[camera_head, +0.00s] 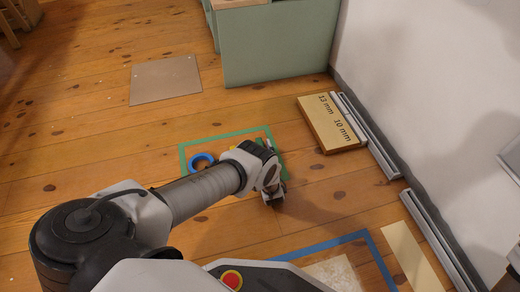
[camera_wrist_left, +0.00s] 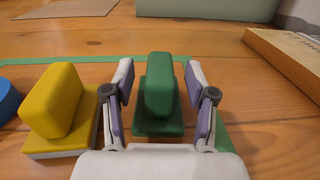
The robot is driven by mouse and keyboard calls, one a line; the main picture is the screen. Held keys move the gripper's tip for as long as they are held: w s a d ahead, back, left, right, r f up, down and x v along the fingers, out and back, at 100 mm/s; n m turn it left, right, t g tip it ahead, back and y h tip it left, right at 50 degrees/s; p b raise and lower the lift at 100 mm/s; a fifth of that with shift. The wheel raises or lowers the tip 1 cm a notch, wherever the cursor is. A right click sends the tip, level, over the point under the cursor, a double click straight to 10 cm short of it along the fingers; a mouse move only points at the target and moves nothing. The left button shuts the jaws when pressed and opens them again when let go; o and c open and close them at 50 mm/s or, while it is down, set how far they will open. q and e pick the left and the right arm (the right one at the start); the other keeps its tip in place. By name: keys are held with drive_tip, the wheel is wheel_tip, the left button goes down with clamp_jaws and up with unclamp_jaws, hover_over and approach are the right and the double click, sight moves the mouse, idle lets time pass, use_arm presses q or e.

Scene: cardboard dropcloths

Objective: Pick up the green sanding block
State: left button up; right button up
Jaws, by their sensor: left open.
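The green sanding block (camera_wrist_left: 158,90) stands upright on the wooden floor in the left wrist view, with a raised grip on a wider base. My left gripper (camera_wrist_left: 159,82) is open, with one finger on each side of the block. Gaps show between the fingers and the raised grip. In the head view my left gripper (camera_head: 275,172) is low over the right side of a green taped outline, and its arm and wrist largely hide the block there. My right gripper cannot be made out.
A yellow block (camera_wrist_left: 55,103) stands close left of my left gripper. A green cabinet (camera_head: 275,50) stands behind.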

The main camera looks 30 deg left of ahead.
sight(258, 141)
use_arm(q)
drive_tip(key=x, duration=0.2)
drive_tip(key=b+x, duration=0.1)
drive_tip(key=shift+f, duration=0.25)
use_arm(e)
drive_tip(key=shift+w+f, duration=0.15)
drive_tip(key=shift+f, duration=0.45)
drive_tip(key=shift+w+f, duration=0.15)
drive_tip(key=shift+f, duration=0.45)
use_arm(q)
drive_tip(key=shift+w+a+r, duration=0.1)
drive_tip(key=shift+r, duration=0.05)
drive_tip(key=shift+c, duration=0.3)
use_arm(e)
drive_tip(key=shift+r, duration=0.15)
use_arm(q)
clamp_jaws()
